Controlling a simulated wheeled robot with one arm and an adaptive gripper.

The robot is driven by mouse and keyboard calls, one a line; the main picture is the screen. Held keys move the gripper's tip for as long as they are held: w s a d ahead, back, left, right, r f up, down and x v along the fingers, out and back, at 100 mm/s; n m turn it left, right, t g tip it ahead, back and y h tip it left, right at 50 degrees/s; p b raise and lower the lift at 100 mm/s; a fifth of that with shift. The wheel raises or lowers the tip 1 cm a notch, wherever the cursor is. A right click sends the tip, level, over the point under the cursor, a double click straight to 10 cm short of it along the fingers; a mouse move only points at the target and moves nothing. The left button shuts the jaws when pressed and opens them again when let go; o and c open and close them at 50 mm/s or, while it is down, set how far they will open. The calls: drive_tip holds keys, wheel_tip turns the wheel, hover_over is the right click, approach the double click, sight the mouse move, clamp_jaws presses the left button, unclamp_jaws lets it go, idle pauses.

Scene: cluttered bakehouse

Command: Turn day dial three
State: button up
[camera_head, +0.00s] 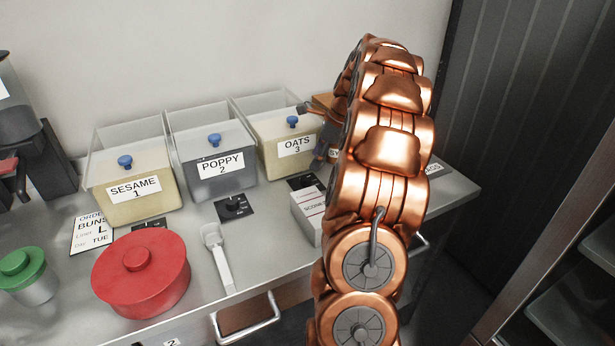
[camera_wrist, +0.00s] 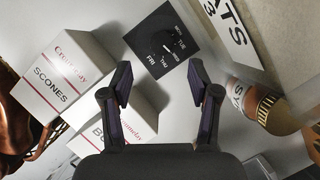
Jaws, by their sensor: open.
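Day dial three (camera_head: 305,182) is a black plate with a dark knob on the counter, in front of the bin labelled OATS 3 (camera_head: 270,157). My arm partly hides it in the head view. In the wrist view the dial (camera_wrist: 158,44) lies just beyond my fingertips, with MON, TUE, THU and FRI readable around the knob. A pale mark shows near THU; the exact setting is unclear. My gripper (camera_wrist: 160,78) is open and empty, its two dark fingers apart and on either side of the dial's near edge. No contact with the knob shows.
SCONES box (camera_wrist: 62,72) and another white box (camera_wrist: 125,125) stand left of and below the dial in the wrist view. A jar (camera_wrist: 248,100) is close to the right finger. POPPY 2 bin (camera_head: 222,180), dial two (camera_head: 233,207), scoop (camera_head: 217,256) and red lid (camera_head: 141,280) are left.

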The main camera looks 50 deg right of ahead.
sight(307, 178)
drive_tip(key=shift+p+x, duration=0.75)
drive_tip(key=shift+x, duration=3.15)
drive_tip(key=shift+d, duration=0.1)
drive_tip(key=c, duration=1.2)
